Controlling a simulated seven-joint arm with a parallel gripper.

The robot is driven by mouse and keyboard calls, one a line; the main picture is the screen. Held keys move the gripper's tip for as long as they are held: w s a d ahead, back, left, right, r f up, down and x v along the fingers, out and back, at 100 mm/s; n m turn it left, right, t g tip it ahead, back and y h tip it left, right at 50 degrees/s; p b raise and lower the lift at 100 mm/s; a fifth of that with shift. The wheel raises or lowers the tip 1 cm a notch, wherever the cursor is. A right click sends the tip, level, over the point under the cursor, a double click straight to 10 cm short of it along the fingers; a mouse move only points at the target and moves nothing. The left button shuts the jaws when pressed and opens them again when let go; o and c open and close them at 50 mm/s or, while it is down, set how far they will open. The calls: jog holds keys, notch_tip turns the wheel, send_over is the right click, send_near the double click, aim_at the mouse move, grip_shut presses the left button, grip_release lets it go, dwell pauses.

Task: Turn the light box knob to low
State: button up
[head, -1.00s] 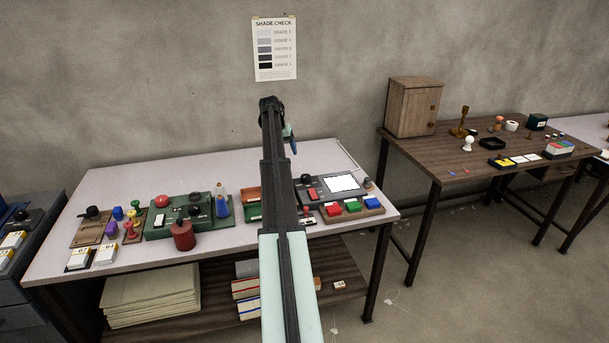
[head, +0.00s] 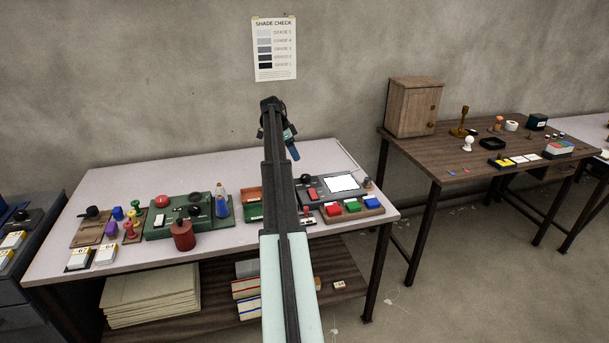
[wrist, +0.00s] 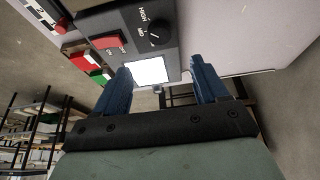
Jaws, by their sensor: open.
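The light box (head: 372,193) is a dark grey unit with a lit white panel (head: 342,183), at the right part of the pale table. The knob also shows in the head view (head: 306,179). A red rocker switch (wrist: 108,41) sits beside it. My gripper (wrist: 159,70) is open and empty, its two blue fingers apart, with the lit panel seen between them. In the head view my gripper (head: 294,154) is above the light box's back left.
Red, green and blue blocks (head: 352,206) sit in a wooden tray in front of the light box. An orange-brown box (head: 252,198) and a green device (head: 190,214) stand to its left. A dark wooden table (head: 480,155) stands at the right.

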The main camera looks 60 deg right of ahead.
aim_at(306, 176)
jog(key=x, duration=1.2)
jog(key=shift+f, duration=0.35)
jog(key=c, duration=1.1)
